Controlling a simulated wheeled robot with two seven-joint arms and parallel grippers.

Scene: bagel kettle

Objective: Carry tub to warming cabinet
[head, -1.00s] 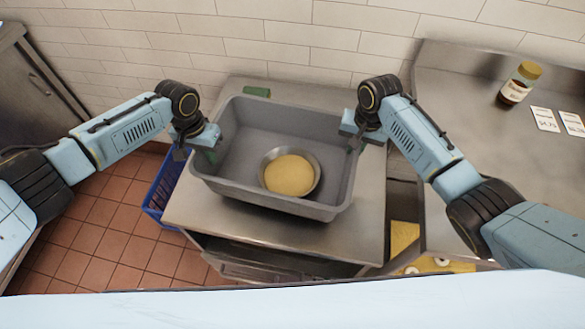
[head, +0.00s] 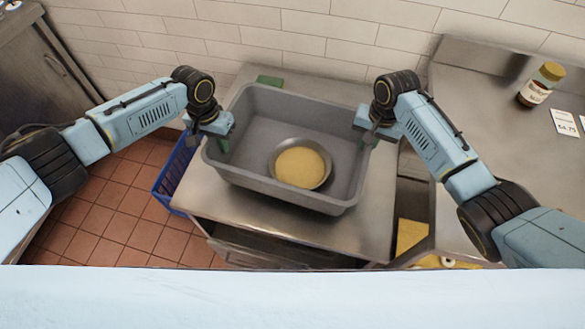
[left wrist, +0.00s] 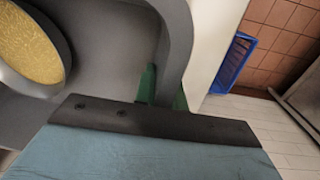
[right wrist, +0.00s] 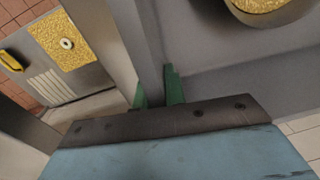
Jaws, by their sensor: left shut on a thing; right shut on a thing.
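The grey tub (head: 250,180) is over the steel table in the head view, level as far as I can see. A round metal bowl (head: 328,172) with yellow grainy contents sits inside it; it also shows in the left wrist view (left wrist: 62,35) and the right wrist view (right wrist: 240,14). My left gripper (head: 215,142) is shut on the tub's left wall, with green fingers on either side of the rim in the left wrist view (left wrist: 163,90). My right gripper (head: 369,138) is shut on the tub's right wall in the same way (right wrist: 158,92). I cannot tell whether the tub touches the table.
The steel table (head: 290,228) is beneath the tub. A blue crate (head: 176,172) stands on the tiled floor at left. A metal cabinet (head: 45,65) is at far left. A counter at right (head: 490,130) bears a bottle (head: 540,85) and price cards (head: 565,122). A brick wall is behind.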

